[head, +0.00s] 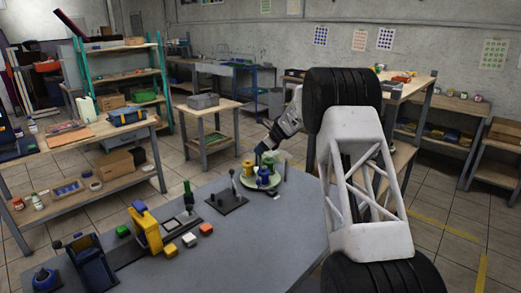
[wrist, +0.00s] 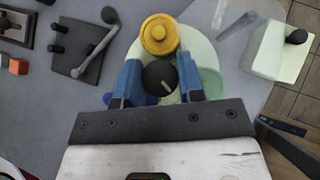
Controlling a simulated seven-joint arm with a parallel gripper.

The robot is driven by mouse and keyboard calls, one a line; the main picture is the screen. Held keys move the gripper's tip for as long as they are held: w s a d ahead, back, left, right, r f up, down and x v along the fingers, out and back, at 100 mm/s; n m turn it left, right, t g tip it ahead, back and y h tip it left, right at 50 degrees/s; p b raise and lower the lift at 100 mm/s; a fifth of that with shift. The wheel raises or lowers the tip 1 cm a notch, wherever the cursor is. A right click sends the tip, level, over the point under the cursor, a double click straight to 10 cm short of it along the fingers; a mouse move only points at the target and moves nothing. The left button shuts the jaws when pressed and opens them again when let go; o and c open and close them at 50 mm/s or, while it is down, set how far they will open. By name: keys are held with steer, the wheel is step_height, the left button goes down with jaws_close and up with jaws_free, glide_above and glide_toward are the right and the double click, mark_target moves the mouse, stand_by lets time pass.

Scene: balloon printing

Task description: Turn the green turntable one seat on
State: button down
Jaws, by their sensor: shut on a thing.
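The pale green turntable (head: 271,185) stands near the far edge of the grey table; it also shows in the wrist view (wrist: 139,53). A yellow round piece (wrist: 158,33) sits on it, beyond my fingers, and also shows in the head view (head: 247,168). My gripper (wrist: 159,78) is over the turntable, its two blue fingers closed on a round black knob (wrist: 160,76) with a pale mark. A darker green round spot (wrist: 211,82) shows to the right of the fingers. My fingertips are small and partly hidden in the head view.
A dark plate with a lever (wrist: 90,52) is left of the turntable. A pale green block with a black knob (wrist: 277,52) is at the right. A yellow-framed device (head: 147,229) and several small coloured blocks stand nearer on the table.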

steer(key=shift+f+n+g, duration=0.1)
steer(key=shift+n+g, duration=2.3)
steer(key=shift+n, duration=0.7)
steer(key=shift+w+n+g+h, duration=0.15)
steer(key=shift+n+g+h, duration=0.45)
steer(key=shift+n+g, duration=1.55)
steer(key=shift+n, duration=0.85)
steer(key=c, duration=0.7)
jaws_free()
steer(key=shift+c, duration=0.2)
steer(key=shift+v, duration=3.95)
steer(key=shift+a, duration=0.1)
steer(key=shift+r, duration=0.2)
